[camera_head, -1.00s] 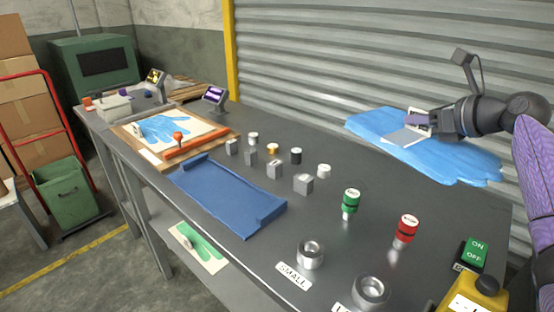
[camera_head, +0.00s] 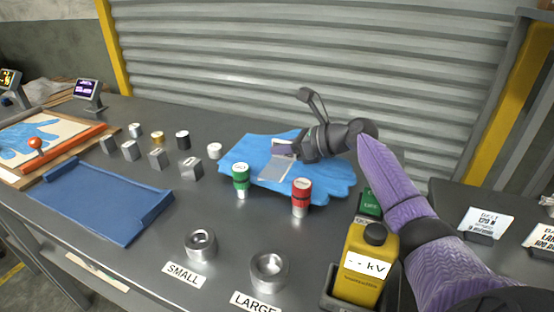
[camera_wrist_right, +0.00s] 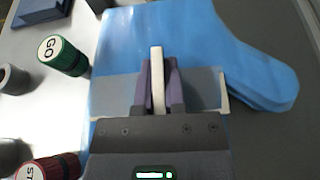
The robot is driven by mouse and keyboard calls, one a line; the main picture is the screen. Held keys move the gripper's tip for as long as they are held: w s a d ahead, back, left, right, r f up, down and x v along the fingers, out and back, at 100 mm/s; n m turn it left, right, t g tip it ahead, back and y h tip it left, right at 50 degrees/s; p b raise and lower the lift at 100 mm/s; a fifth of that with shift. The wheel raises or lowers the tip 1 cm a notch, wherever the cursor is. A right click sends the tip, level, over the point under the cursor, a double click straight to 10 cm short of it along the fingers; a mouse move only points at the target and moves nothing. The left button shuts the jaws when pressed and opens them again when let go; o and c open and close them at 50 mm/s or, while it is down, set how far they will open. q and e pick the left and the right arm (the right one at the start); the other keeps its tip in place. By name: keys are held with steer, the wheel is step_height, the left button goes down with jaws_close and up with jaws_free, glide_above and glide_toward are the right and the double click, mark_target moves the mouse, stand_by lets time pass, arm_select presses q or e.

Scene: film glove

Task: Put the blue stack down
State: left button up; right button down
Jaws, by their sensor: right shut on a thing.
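The blue stack (camera_head: 325,182) is a flat, glove-shaped pile of blue film. It is level behind the green and red buttons in the head view, and fills much of the right wrist view (camera_wrist_right: 200,45). A grey plate (camera_head: 276,166) with a pale upright grip (camera_wrist_right: 156,65) lies across it. My right gripper (camera_head: 287,150) is shut on this grip, its purple fingers on both sides in the right wrist view (camera_wrist_right: 159,88). I cannot tell whether the stack's underside touches the dark table (camera_head: 220,222). My left gripper is out of view.
The green GO button (camera_head: 241,177) and red button (camera_head: 301,196) stand close in front of the stack. The ribbed shutter (camera_head: 330,60) rises behind.

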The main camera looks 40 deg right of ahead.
steer(key=shift+f, duration=0.8)
steer(key=shift+r, duration=0.2)
steer(key=c, duration=0.7)
jaws_free()
